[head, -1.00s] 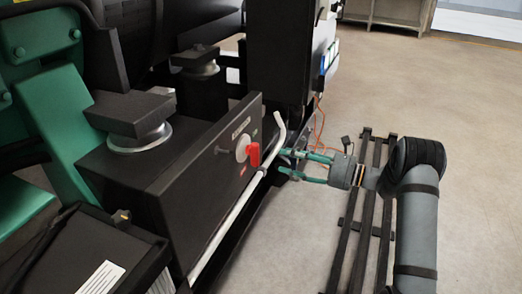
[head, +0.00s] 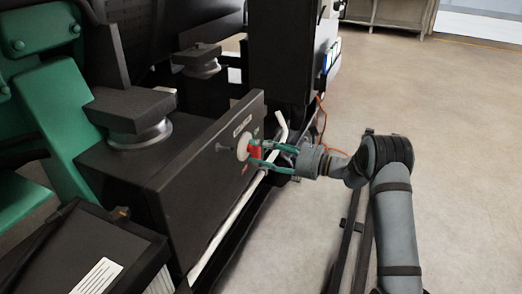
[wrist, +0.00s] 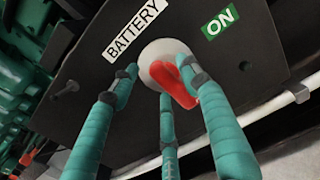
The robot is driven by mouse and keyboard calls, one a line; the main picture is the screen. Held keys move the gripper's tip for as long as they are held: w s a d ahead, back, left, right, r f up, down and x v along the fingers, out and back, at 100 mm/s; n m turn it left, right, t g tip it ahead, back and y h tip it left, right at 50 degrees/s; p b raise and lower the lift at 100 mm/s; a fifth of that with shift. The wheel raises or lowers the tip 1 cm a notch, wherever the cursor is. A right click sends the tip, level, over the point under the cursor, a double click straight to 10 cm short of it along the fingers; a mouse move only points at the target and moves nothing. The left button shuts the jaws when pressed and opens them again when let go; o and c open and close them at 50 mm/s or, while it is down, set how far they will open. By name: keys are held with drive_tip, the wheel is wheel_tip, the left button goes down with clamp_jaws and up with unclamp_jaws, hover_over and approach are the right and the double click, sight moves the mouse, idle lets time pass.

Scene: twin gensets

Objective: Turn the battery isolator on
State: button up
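The battery isolator is a red handle (head: 254,149) on a round pale base on the black panel. In the wrist view the red handle (wrist: 178,82) points down and to the right, away from the green ON label (wrist: 220,22). My gripper (head: 260,157) has its teal fingers at the isolator. In the wrist view my gripper (wrist: 158,85) has its fingers spread around the pale base (wrist: 160,58). The right finger overlaps the handle; I cannot tell whether it touches. The left finger stands apart from the handle.
A white BATTERY label (wrist: 134,28) is beside the isolator on the black box (head: 205,180). A small dark stud (head: 222,149) sticks out left of it. A pale bent tube (head: 235,220) runs along the box's lower edge. Open floor (head: 450,130) lies to the right.

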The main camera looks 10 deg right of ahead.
drive_tip(key=shift+c, duration=1.3)
clamp_jaws()
